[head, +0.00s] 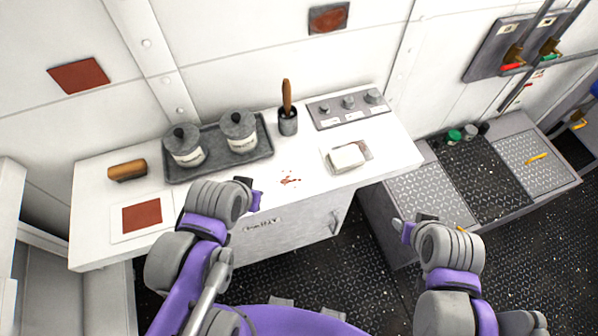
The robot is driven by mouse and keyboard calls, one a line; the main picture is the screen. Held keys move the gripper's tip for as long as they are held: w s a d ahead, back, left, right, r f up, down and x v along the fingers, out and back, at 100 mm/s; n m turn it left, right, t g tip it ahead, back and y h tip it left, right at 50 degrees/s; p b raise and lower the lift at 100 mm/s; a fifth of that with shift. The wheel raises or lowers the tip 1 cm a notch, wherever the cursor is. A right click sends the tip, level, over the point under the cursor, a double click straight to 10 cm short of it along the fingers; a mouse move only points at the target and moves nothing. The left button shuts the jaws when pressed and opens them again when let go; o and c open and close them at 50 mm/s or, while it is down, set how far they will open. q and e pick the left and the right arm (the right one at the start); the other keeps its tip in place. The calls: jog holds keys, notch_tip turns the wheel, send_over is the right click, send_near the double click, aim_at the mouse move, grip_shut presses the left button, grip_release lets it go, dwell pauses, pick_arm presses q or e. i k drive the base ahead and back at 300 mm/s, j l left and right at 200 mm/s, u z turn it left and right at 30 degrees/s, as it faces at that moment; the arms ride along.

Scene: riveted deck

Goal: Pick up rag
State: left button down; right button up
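A white folded cloth-like block (347,157), which looks like the rag, lies on a small flat tray or plate at the right part of the white counter (205,205). My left gripper (252,194) is over the counter's front edge, left of the rag and apart from it. Nothing shows held in either one.
Reddish-brown spots (290,180) mark the counter left of the rag. A dark tray (218,158) holds two lidded pots. A cup with a wooden-handled tool (287,120), a knob panel (348,107), a brown brush-like block (127,170) and a red square (142,216) are also on the counter.

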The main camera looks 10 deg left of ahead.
aim_at(341, 159)
jog(key=i+l+u, duration=0.1)
jog(key=l+u, duration=0.95)
jog(key=l, duration=0.2)
